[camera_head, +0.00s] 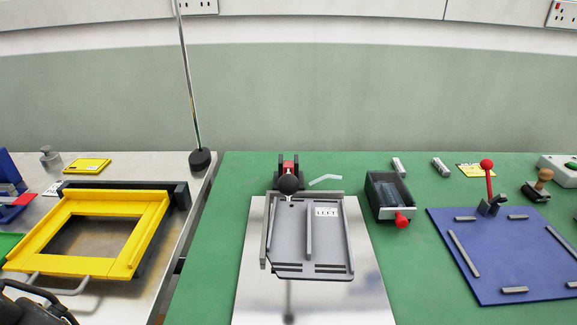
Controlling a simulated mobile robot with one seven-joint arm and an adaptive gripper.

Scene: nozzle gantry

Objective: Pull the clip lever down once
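No lever is labelled as the clip lever. A lever with a black ball knob (289,184) and a red part behind it stands at the back edge of a grey tray fixture (270,250), its knob facing me. Another lever, a red ball on a red rod (488,178), stands upright from a dark clamp on the blue plate (500,262) at the right. A black rounded part (35,305), apparently my gripper, is cut off at the lower left corner, far from both levers. Its fingertips cannot be made out.
A yellow frame (40,240) lies on the metal table at left, near the black part. A thin metal pole (190,80) rises from a black base. A grey box (390,184) with a red knob (403,218) stands between the fixture and blue plate.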

